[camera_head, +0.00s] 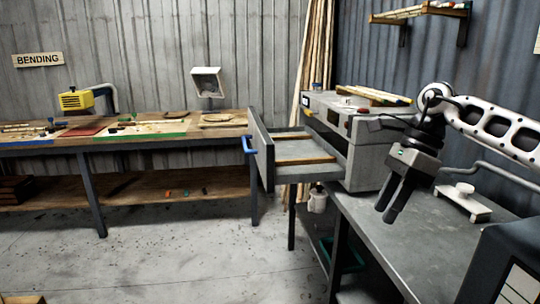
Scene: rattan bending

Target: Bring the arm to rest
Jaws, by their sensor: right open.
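My right arm comes in from the right edge, and its black gripper (386,214) hangs over the front of the grey metal table (400,245), fingers pointing down and left. It is open and empty. A grey box-like machine (372,163) stands on the table behind the gripper. My left gripper does not show.
A long wooden workbench (170,131) with tools and mats stands along the back left wall. A white fixture with a round knob (464,196) sits on the metal table at right. Poles (318,45) lean behind the machine. The floor at centre left is clear.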

